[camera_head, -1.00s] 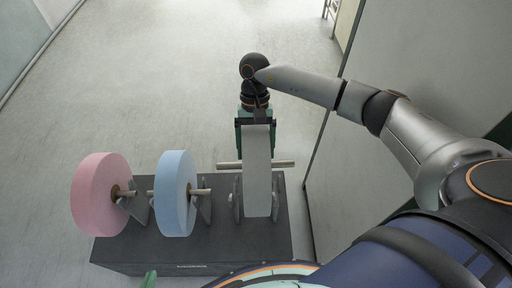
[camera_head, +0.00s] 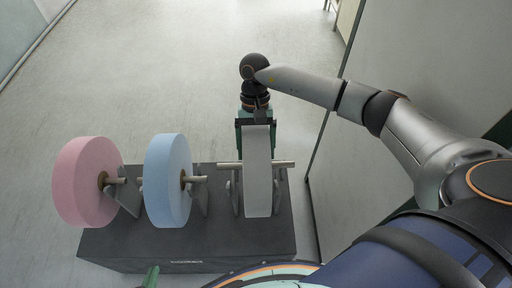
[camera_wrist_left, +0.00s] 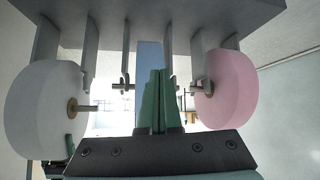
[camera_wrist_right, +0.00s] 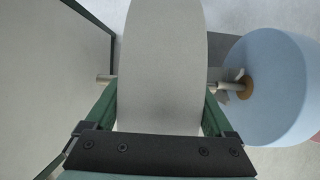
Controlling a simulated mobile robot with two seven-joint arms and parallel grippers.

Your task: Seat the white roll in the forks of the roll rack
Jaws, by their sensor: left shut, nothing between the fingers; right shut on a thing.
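The white roll (camera_head: 258,185) hangs with its shaft crosswise, over the right end of the roll rack (camera_head: 150,240). My right gripper (camera_head: 256,148) is shut on it, one finger on each flat face, as the right wrist view (camera_wrist_right: 160,60) shows. Forks (camera_head: 234,195) stand on both sides of the roll. In the left wrist view the shaft (camera_wrist_left: 82,107) of the white roll (camera_wrist_left: 40,110) looks just beyond the fork tips, apart from them; exact contact is unclear. My left gripper (camera_wrist_left: 158,75) is shut and empty at the rack's front; a green fingertip (camera_head: 151,277) shows in the head view.
A blue roll (camera_head: 168,180) and a pink roll (camera_head: 85,182) sit on their shafts in the forks left of the white roll. A pale wall panel (camera_head: 400,80) stands close on the right. Open floor (camera_head: 150,80) lies behind the rack.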

